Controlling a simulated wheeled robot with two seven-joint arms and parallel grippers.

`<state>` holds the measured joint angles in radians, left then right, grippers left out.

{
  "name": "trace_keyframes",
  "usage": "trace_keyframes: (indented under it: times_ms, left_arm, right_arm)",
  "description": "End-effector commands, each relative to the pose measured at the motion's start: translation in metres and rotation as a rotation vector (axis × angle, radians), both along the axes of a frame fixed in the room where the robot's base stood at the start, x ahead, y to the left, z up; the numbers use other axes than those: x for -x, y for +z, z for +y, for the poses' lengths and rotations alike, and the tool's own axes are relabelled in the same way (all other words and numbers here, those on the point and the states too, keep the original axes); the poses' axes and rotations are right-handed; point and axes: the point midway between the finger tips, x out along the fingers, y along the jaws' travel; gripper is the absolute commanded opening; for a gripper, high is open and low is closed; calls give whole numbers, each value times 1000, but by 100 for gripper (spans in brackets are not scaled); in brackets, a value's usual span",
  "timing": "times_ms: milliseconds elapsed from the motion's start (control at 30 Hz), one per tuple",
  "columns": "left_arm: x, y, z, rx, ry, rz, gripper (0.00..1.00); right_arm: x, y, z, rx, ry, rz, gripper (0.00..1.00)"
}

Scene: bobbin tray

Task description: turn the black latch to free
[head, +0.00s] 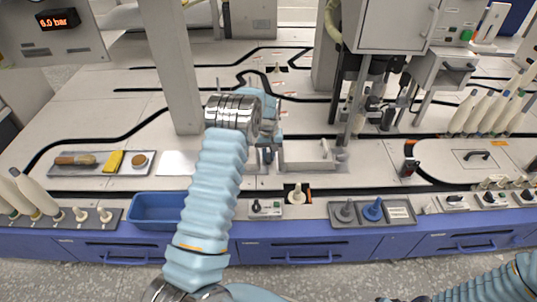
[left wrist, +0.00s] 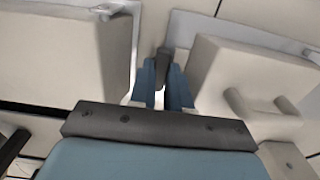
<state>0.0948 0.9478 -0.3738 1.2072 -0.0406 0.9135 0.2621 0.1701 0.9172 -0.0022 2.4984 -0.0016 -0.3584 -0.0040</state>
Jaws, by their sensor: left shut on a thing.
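My left arm reaches over the blue-fronted bench, and my left gripper (left wrist: 162,85) points down between two pale blocks in the left wrist view. Its two blue fingers are shut on the black latch (left wrist: 163,66), a small dark upright piece whose top shows between the fingertips. In the head view my left gripper (head: 266,150) is mostly hidden behind my wrist, beside a pale lidded box (head: 306,154). The latch cannot be told clearly from the fingers there. My right arm shows only in the lower right corner, and its gripper is out of the picture.
A pale block with a peg-like handle (left wrist: 255,105) stands close on the right of the fingers, another pale block (left wrist: 75,50) on the left. A blue bin (head: 158,222), a grey tool tray (head: 102,170) and a grey post (head: 172,70) lie left of the gripper.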

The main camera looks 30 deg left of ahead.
Motion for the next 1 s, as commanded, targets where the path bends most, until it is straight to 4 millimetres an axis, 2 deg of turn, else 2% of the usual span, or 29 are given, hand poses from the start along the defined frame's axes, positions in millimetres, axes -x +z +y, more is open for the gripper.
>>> trace_keyframes:
  times_ms: [533,567,700,1000]
  left_arm:
    - [-1,1,0,0,25,-2,0]
    - [-1,1,0,0,25,-2,20]
    - [0,0,0,0,24,-1,42]
    - [0,2,0,-1,23,-1,43]
  right_arm:
    - [0,0,0,0,0,0,43]
    - [0,0,0,0,0,0,43]
    - [0,0,0,0,0,0,43]
    - [0,0,0,0,0,0,43]
